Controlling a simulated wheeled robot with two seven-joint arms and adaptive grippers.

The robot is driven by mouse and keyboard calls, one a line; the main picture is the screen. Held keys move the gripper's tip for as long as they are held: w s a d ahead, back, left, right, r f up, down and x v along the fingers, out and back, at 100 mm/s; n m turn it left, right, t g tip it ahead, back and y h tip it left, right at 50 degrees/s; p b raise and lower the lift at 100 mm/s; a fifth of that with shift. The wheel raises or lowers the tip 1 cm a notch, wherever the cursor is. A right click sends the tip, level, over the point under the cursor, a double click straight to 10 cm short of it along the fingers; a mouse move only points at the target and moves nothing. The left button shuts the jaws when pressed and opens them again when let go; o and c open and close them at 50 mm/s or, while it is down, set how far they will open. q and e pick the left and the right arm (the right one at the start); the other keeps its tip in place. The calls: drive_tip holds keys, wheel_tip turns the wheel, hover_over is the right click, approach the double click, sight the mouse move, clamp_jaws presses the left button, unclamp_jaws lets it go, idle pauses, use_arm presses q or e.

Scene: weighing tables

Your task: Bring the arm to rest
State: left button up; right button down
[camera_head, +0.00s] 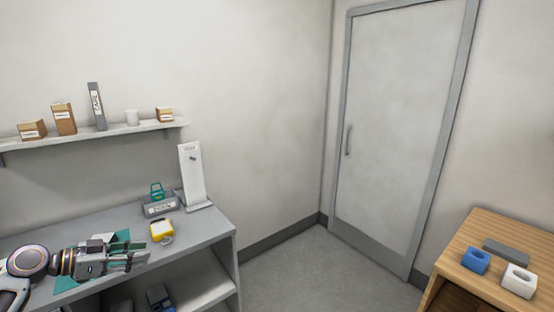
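My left arm comes in from the left edge, low over the grey table (195,236). Its gripper (140,257) points right, above the table's front part. The fingers look parted, with nothing seen between them. A green mat (68,284) lies partly hidden under the gripper and arm. A yellow and white item (162,230) stands just beyond the fingertips, apart from them as far as I can tell. My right arm and gripper are not in view.
Behind the yellow item are a grey box-like device (160,208) with a teal item (157,190) on it, and a white upright panel (191,175). A wall shelf (95,133) holds small boxes. A wooden table (480,230) at right holds blue (475,262) and white (518,281) blocks. Floor between is clear.

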use_arm(q)
drive_tip(key=s+a+f+n+y, duration=0.1)
drive_tip(key=a+f+n+y, duration=0.15)
drive_tip(key=f, duration=1.05)
drive_tip(key=s+a+f+n+g+y, duration=0.1)
drive_tip(key=s+a+f+n+y, duration=0.15)
drive_tip(key=f, duration=0.95)
drive_tip(key=a+f+n+y, duration=0.2)
drive_tip(key=f+n, duration=0.2)
drive_tip(key=f, duration=0.9)
drive_tip(key=s+d+f+n+g+y, duration=0.1)
drive_tip(key=s+d+f+g, duration=0.1)
drive_tip(key=s+f, duration=0.7)
drive_tip(key=s+d+f+g+y, duration=0.15)
drive_tip(key=s+f, duration=0.45)
drive_tip(key=f, duration=0.6)
drive_tip(key=s+d+f+g, duration=0.1)
drive_tip(key=s+d+f, duration=0.4)
drive_tip(key=s, duration=0.5)
drive_tip(key=s+d+f+m+g, duration=0.1)
drive_tip(key=s+d+f, duration=0.4)
drive_tip(key=s, duration=0.5)
drive_tip(key=s+d+f+m+g, duration=0.1)
drive_tip(key=s+d+f, duration=0.4)
drive_tip(key=s, duration=0.6)
drive_tip(key=shift+d+f+y, duration=0.4)
drive_tip(key=shift+d+y, duration=0.05)
drive_tip(key=shift+d, duration=0.45)
